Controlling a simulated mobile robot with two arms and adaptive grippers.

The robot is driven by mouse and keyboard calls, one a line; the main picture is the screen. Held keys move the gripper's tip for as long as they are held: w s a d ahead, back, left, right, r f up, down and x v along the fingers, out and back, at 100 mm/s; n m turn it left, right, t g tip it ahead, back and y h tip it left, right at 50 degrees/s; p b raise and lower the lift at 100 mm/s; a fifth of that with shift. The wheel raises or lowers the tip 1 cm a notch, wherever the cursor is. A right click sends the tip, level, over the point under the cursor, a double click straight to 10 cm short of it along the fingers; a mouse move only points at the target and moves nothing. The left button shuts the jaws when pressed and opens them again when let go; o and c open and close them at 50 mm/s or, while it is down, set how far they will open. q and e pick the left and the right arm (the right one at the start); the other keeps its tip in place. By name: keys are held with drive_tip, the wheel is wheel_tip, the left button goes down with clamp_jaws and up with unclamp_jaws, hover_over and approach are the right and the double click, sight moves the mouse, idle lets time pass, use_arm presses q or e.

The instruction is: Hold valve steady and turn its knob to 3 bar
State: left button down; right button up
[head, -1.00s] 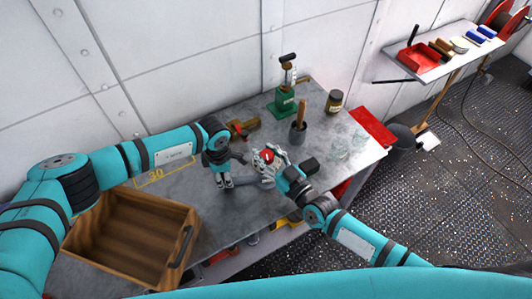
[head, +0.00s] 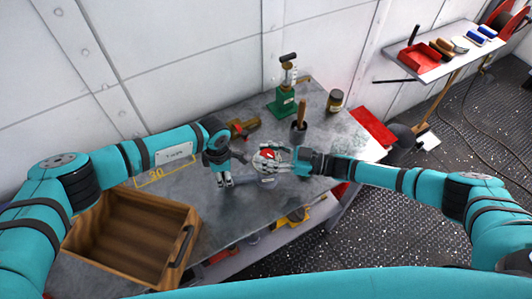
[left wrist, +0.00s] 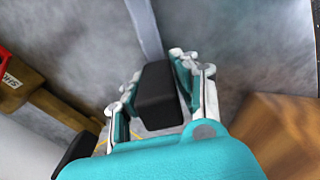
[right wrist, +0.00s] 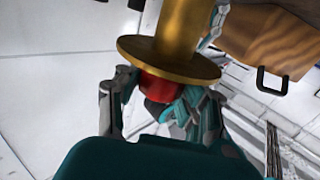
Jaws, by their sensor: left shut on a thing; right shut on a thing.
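The valve's red knob (head: 268,154) shows in the head view at the middle of the bench, between the fingers of my right gripper (head: 270,163). In the right wrist view, the red knob (right wrist: 160,88) sits under a brass flange and stem (right wrist: 172,62), with fingers on both sides. My left gripper (head: 226,180) is close to the left of the knob, pointing down. In the left wrist view its fingers (left wrist: 158,80) are shut on a black block (left wrist: 158,98), which seems part of the valve. The valve body is mostly hidden. No scale reading is legible.
An open wooden box (head: 112,238) stands at the bench's front left. A red panel (head: 374,127) lies at right.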

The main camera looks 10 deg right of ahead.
sight(267, 154)
drive_tip(key=n+g, duration=0.2)
drive_tip(key=g, duration=0.1)
drive_tip(key=n+g+y, duration=0.1)
drive_tip(key=n+g, duration=0.1)
drive_tip(key=g, duration=0.2)
drive_tip(key=shift+w+d+n, duration=0.1)
drive_tip(key=shift+w+n, duration=0.1)
drive_tip(key=shift+n, duration=0.2)
drive_tip(key=shift+g, duration=0.3)
drive_tip(key=shift+s+n+g, duration=0.1)
drive_tip(key=shift+n+g, duration=0.3)
drive_tip(key=shift+g, duration=0.1)
drive_tip(key=shift+d, duration=0.1)
drive_tip(key=o, duration=1)
drive_tip(key=shift+s, duration=0.1)
drive_tip(key=shift+r, duration=0.1)
wheel_tip(267, 154, up, 10)
drive_tip(key=shift+f, duration=0.1)
